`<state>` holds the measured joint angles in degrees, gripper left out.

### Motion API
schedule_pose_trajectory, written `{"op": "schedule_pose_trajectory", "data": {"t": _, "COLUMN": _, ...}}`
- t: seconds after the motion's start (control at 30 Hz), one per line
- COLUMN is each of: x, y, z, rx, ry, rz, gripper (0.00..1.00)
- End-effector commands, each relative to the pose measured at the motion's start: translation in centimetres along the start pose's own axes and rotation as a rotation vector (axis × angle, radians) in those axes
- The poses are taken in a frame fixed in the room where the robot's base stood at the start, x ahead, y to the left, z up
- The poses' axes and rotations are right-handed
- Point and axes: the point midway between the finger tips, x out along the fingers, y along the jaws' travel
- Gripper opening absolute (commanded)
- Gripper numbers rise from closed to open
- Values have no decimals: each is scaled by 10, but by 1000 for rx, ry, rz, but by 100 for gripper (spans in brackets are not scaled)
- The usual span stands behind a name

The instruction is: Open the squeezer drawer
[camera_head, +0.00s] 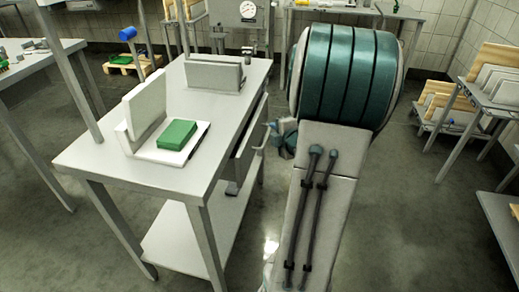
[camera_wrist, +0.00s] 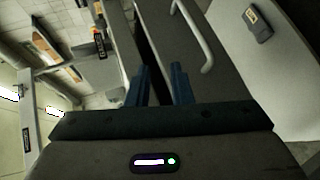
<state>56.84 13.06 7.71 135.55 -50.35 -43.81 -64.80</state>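The grey drawer (camera_head: 247,145) is in the right side of the white work table (camera_head: 225,112). Its front stands out a little, with a dark gap behind it. In the wrist view the drawer front (camera_wrist: 178,55) fills the upper middle, with a pale curved bar handle (camera_wrist: 205,45) on it. My gripper (camera_wrist: 161,85) has two blue fingers, apart with nothing visible between them. They lie by the dark gap at the drawer's edge, left of and below the handle; contact cannot be told. In the head view my gripper (camera_head: 284,137) is right of the drawer, partly hidden by my arm.
On the table top are a green block (camera_head: 177,134) on a white board and upright pale panels (camera_head: 214,76). A lower shelf (camera_head: 190,235) is beneath. A machine with a gauge (camera_head: 240,15) stands behind. Open floor lies right of my arm.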

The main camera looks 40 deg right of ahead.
Motion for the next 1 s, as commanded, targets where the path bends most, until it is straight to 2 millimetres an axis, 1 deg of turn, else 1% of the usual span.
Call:
{"op": "schedule_pose_trajectory", "data": {"t": 0.03, "x": 10, "y": -34, "z": 12, "rx": -30, "ry": 19, "rz": 31, "gripper": 20}}
{"op": "schedule_pose_trajectory", "data": {"t": 0.1, "x": 13, "y": -52, "z": 21, "rx": -81, "ry": 52, "rz": 82, "gripper": 20}}
{"op": "schedule_pose_trajectory", "data": {"t": 0.2, "x": 14, "y": -73, "z": 30, "rx": -137, "ry": 89, "rz": 149, "gripper": 20}}
{"op": "schedule_pose_trajectory", "data": {"t": 0.3, "x": 12, "y": -84, "z": 36, "rx": -173, "ry": 110, "rz": 201, "gripper": 20}}
{"op": "schedule_pose_trajectory", "data": {"t": 0.4, "x": 11, "y": -90, "z": 39, "rx": -194, "ry": 122, "rz": 231, "gripper": 20}}
{"op": "schedule_pose_trajectory", "data": {"t": 0.47, "x": 12, "y": -90, "z": 40, "rx": -200, "ry": 125, "rz": 241, "gripper": 20}}
{"op": "schedule_pose_trajectory", "data": {"t": 0.57, "x": 19, "y": -88, "z": 38, "rx": -203, "ry": 129, "rz": 245, "gripper": 20}}
{"op": "schedule_pose_trajectory", "data": {"t": 0.67, "x": 35, "y": -84, "z": 35, "rx": -202, "ry": 130, "rz": 245, "gripper": 20}}
{"op": "schedule_pose_trajectory", "data": {"t": 1.0, "x": 104, "y": -68, "z": 24, "rx": -202, "ry": 129, "rz": 244, "gripper": 20}}
